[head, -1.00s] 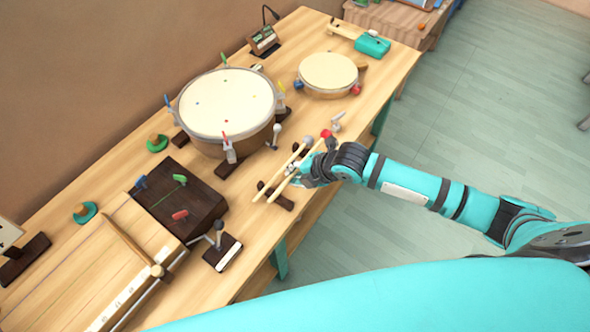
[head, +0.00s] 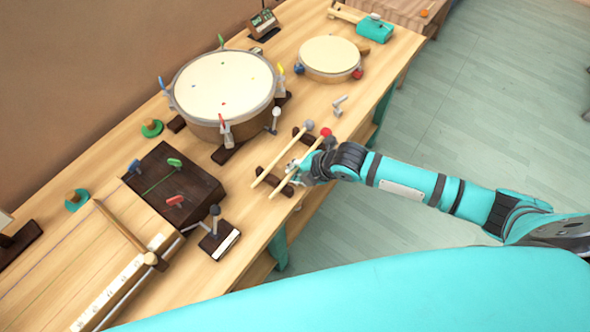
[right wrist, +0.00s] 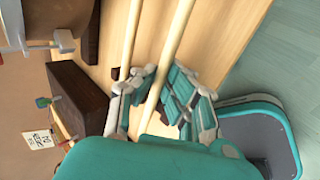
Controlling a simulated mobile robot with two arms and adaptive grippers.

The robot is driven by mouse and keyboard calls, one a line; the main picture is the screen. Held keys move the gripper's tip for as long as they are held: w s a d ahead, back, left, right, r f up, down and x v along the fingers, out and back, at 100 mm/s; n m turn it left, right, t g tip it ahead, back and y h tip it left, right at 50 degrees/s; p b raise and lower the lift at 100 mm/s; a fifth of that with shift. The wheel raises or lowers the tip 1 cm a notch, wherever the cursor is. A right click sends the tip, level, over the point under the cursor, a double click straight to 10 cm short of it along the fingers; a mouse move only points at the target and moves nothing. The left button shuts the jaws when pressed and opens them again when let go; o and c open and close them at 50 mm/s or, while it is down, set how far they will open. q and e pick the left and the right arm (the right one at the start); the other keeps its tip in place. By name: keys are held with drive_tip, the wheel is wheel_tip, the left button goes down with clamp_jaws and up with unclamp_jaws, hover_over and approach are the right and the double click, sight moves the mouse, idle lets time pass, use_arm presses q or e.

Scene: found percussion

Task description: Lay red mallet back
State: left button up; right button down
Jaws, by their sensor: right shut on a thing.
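The red mallet has a red head (head: 326,132) and a pale wooden stick (head: 311,152). My right gripper (head: 297,173) is shut around its stick, partway down toward the handle end. In the right wrist view the stick (right wrist: 168,55) passes between the fingers (right wrist: 152,97). A grey-headed mallet (head: 281,155) lies beside it on the left, roughly parallel. A dark notched rest (head: 274,181) is under the lower parts of both sticks, and a second dark rest (head: 302,135) is near the heads. I cannot tell whether the red mallet touches the rests. My left gripper is not in view.
A large drum (head: 222,90) and a smaller drum (head: 329,58) stand farther back. A dark slotted box (head: 172,188) and a small stand with a grey knob (head: 219,243) are to the left. The table's front edge runs just below my right gripper.

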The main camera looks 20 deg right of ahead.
drive_tip(key=shift+f, duration=0.3)
idle(0.4)
drive_tip(key=c, duration=1.4)
unclamp_jaws()
drive_tip(key=v, duration=1.2)
